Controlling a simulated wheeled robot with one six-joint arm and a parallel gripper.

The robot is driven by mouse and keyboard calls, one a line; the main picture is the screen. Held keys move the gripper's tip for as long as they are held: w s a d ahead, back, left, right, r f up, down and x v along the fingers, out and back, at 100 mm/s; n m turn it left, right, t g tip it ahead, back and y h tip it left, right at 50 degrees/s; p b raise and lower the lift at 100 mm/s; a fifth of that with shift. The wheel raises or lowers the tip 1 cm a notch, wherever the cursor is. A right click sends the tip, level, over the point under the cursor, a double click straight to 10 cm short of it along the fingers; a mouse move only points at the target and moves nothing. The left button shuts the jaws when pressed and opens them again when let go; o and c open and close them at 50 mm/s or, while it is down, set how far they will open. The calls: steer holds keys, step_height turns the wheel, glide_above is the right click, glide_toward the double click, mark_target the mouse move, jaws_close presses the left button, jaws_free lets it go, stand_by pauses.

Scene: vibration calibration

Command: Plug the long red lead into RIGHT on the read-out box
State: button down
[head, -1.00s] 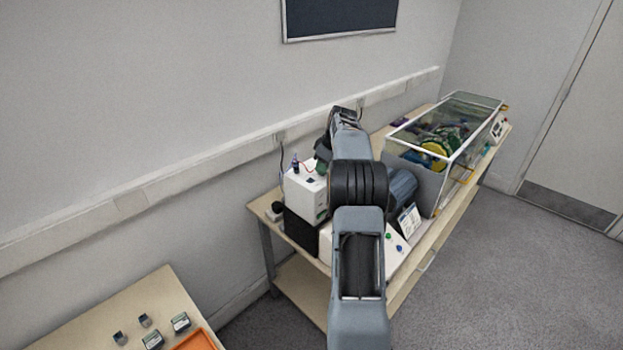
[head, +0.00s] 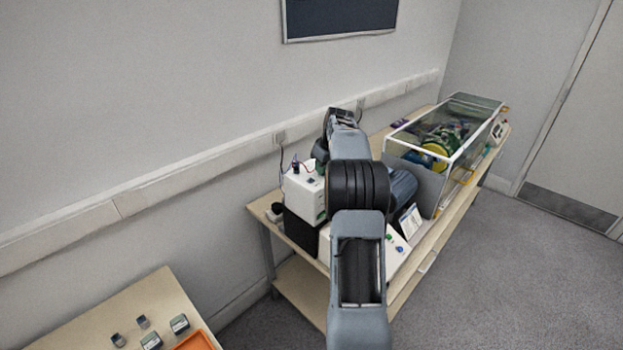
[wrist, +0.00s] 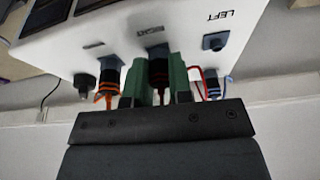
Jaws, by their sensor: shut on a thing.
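My gripper (wrist: 159,85) has green fingers shut on the dark plug of the red lead (wrist: 158,72). The plug is lined up with the dark socket by RIGHT and meets or nearly meets it; I cannot tell whether it is seated. Red wire (wrist: 196,76) loops out beside the right finger.
An orange-ringed plug (wrist: 108,82) is close on the gripper's left and a blue-ringed one (wrist: 213,86) on its right. A grey knob-like part (wrist: 85,83) is further left. A clear-sided case (head: 440,140) stands further along the bench.

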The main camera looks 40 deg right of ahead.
steer(key=shift+m, duration=0.3)
steer(key=c, duration=0.9)
jaws_free()
steer(key=shift+c, duration=0.2)
steer(key=shift+r, duration=0.15)
steer(key=shift+p+v, duration=1.45)
steer(key=shift+v, duration=0.9)
steer(key=shift+s+a, duration=0.1)
steer(key=v, duration=1.3)
steer(key=shift+r, duration=0.35)
